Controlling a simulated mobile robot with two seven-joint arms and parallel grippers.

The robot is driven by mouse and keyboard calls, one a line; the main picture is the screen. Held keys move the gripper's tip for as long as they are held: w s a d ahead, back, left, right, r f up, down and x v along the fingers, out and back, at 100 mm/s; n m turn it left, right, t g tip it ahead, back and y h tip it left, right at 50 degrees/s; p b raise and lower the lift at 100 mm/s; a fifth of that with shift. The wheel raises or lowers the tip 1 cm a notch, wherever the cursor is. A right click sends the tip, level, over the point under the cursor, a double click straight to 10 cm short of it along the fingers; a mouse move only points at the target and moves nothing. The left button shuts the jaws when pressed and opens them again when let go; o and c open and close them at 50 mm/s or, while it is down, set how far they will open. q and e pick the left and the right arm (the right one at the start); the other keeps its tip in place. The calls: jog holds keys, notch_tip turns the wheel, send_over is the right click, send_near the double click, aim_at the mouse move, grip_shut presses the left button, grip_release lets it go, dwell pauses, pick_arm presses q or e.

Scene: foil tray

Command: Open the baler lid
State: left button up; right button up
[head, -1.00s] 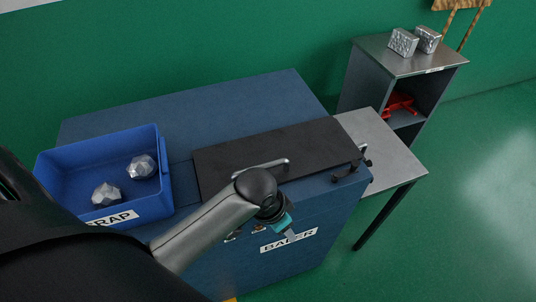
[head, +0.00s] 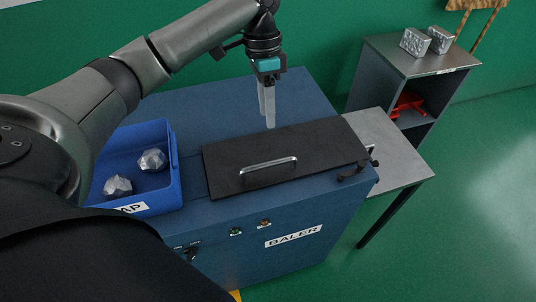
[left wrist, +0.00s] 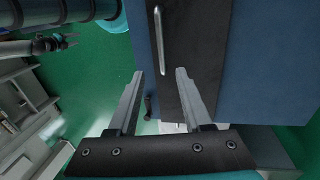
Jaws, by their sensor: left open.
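The baler (head: 225,215) is a blue box with a black lid (head: 225,170) lying flat on its top. A metal bar handle (head: 268,165) runs along the lid's near side. In the left wrist view the lid (left wrist: 197,50) and its handle (left wrist: 161,40) show beyond the fingers. A dark latch (head: 352,174) sits at the lid's right end. My left gripper (head: 268,122) points down above the lid's far edge, apart from the handle. Its fingers are open and empty, also in the left wrist view (left wrist: 160,73).
A blue scrap bin (head: 176,165) with two foil lumps stands left of the lid. A grey side table (head: 395,160) adjoins the baler's right. Behind it a shelf unit (head: 425,62) carries two foil blocks and a red item. Green floor is clear at right.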

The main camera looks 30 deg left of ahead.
aim_at(269, 162)
pick_arm(q)
jog(key=f, duration=0.4)
jog(key=s+d+f, duration=0.1)
jog(key=f, duration=0.4)
jog(key=s+f+b, duration=0.1)
jog(key=f, duration=0.3)
jog(key=shift+d+f, duration=0.25)
jog(key=shift+f, duration=0.05)
jog(key=shift+w, duration=0.1)
grip_shut()
dwell(1.0)
